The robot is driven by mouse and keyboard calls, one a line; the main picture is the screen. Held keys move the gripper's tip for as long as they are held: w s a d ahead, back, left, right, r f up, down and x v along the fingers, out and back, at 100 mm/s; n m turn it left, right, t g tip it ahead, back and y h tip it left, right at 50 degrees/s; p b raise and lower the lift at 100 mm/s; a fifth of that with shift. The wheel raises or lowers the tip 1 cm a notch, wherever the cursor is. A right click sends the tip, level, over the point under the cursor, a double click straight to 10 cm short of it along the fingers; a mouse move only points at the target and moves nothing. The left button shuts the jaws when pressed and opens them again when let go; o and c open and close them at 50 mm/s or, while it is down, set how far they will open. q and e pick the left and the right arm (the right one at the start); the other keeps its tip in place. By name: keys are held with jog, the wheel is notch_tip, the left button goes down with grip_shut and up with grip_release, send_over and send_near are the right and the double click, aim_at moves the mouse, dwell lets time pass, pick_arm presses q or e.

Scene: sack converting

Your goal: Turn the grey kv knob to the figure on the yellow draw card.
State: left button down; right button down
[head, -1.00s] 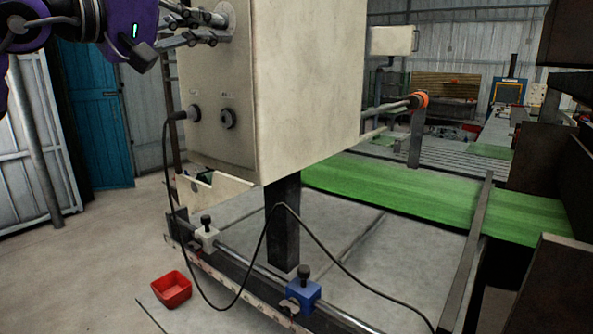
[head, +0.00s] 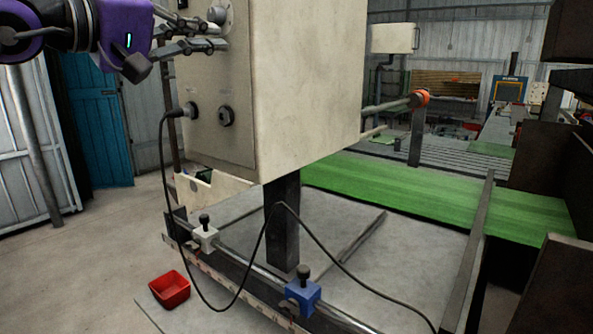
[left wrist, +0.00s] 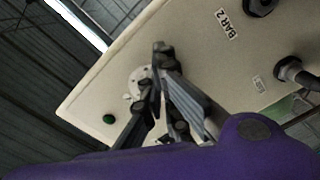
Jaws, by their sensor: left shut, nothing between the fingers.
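A pale round dial with the grey knob (head: 219,14) is at the top of the beige cabinet's front panel in the head view. In the left wrist view the dial (left wrist: 138,84) shows partly behind my fingers, so the knob's setting cannot be read. My left gripper (head: 222,40) is shut and empty, its fingers just below the knob in the head view. In the left wrist view its fingertips (left wrist: 163,50) meet in front of the panel, beside the dial; I cannot tell if they touch anything. The yellow draw card is not in view. My right gripper is not in view.
The panel also has a plugged-in cable (head: 190,110), a dark round fitting (head: 226,116), a green button (left wrist: 108,118) and a BAR 2 label (left wrist: 228,24). Floor at left is clear.

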pick_arm(q)
jog(key=shift+s+a, duration=0.25)
jog(key=shift+s, duration=0.1)
jog(key=v, duration=0.4)
jog(key=shift+s+r+b, duration=0.2)
jog(key=shift+r+b, duration=0.1)
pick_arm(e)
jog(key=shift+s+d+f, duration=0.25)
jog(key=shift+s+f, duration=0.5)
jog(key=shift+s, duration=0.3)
